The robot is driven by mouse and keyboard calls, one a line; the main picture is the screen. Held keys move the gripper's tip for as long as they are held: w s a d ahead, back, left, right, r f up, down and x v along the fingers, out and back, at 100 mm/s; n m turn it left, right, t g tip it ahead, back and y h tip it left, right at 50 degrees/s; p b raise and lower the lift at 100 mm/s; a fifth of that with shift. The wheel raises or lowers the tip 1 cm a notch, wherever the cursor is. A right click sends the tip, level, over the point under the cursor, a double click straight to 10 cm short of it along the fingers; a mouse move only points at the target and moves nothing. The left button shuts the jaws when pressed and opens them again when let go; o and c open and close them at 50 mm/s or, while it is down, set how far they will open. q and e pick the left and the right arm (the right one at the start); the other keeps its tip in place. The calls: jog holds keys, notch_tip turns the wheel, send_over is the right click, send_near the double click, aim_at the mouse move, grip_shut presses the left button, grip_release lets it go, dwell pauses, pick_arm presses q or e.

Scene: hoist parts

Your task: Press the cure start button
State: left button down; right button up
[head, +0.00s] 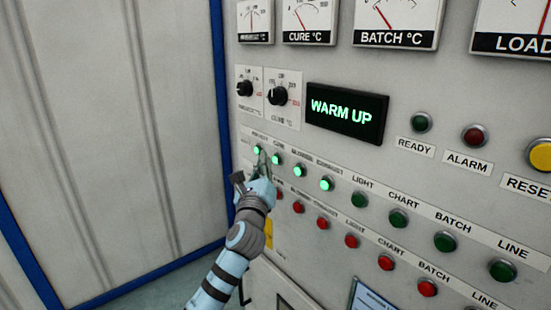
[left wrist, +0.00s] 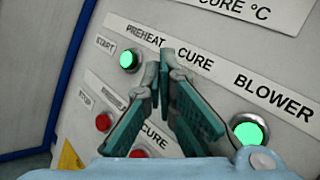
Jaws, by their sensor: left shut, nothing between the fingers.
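I cannot tell whether the tips touch the button. My right gripper is not in view.
Lit preheat (left wrist: 129,60) and blower (left wrist: 249,130) buttons flank the fingers. Red stop buttons (head: 323,222) run below in a row. A display (head: 346,113) reads WARM UP. Ready (head: 421,122) and alarm (head: 474,135) lamps are dark. A blue-edged pale wall (head: 120,130) stands left.

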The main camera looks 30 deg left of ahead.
pick_arm(q)
jog(key=s, duration=0.1)
jog(key=s+a+p, duration=0.1)
jog(key=s, duration=0.3)
jog(key=shift+a, duration=0.25)
jog(key=shift+w, duration=0.1)
dwell(0.7)
